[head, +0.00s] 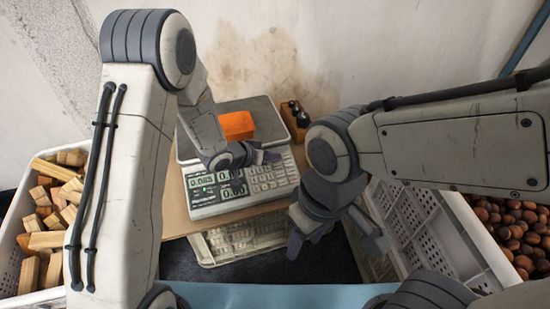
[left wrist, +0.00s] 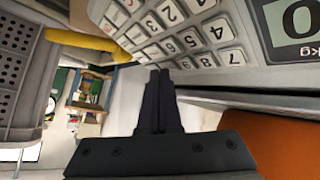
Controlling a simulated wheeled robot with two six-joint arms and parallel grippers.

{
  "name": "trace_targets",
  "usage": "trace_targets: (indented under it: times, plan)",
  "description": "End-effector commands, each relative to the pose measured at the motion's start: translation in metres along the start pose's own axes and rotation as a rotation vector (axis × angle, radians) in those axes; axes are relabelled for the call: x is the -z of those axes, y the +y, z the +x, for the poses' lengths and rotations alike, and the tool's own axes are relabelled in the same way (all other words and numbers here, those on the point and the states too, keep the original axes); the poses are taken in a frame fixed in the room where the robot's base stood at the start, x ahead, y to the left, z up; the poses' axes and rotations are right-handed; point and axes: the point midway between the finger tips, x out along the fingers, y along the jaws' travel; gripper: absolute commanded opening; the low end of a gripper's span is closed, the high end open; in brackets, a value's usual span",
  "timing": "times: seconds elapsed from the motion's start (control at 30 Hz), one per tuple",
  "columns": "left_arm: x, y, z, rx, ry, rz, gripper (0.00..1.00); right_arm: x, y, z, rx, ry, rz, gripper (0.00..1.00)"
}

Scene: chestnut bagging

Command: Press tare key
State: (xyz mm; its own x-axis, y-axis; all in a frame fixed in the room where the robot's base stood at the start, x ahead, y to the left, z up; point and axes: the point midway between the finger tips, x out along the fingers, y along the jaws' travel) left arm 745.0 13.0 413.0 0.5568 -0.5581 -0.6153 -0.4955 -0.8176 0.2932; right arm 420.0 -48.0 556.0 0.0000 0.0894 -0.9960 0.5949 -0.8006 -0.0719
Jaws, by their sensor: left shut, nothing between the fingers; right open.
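The scale (head: 207,213) stands on a wooden table, with lit green number displays (head: 202,182) and a keypad (head: 272,180) on its sloped front. An orange box (head: 237,125) sits on its weighing pan. My left gripper (head: 268,157) is over the top of the keypad, shut and empty. In the left wrist view its closed fingers (left wrist: 160,75) point at the number keys (left wrist: 185,32); I cannot tell whether they touch. The tare key cannot be picked out at this size. My right gripper (head: 335,243) hangs open and empty in front of the table, right of the scale.
A case of dark weights (head: 295,117) stands right of the pan. A white crate of wood blocks (head: 12,245) is at left. White perforated crates (head: 425,235) and chestnuts (head: 515,235) are at right. Another basket (head: 240,242) sits below the tabletop.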

Motion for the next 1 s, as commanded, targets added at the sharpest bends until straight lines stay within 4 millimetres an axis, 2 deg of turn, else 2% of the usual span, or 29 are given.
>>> trace_targets:
  times: [0.47, 0.83, 1.0]
  plan:
    - [-0.001, -0.002, 0.002, 0.000, 0.000, 0.000, 0.00, 0.000, 0.000, 0.000, 0.000, 0.000, 0.000, 0.50]
    - [0.007, 0.006, -0.009, 0.000, -0.001, -0.001, 0.00, 0.001, -0.001, -0.016, 0.000, 0.000, 0.000, 0.50]
    - [0.006, 0.006, -0.009, 0.000, -0.001, -0.001, 0.00, 0.001, -0.001, -0.016, 0.000, 0.000, 0.000, 0.50]
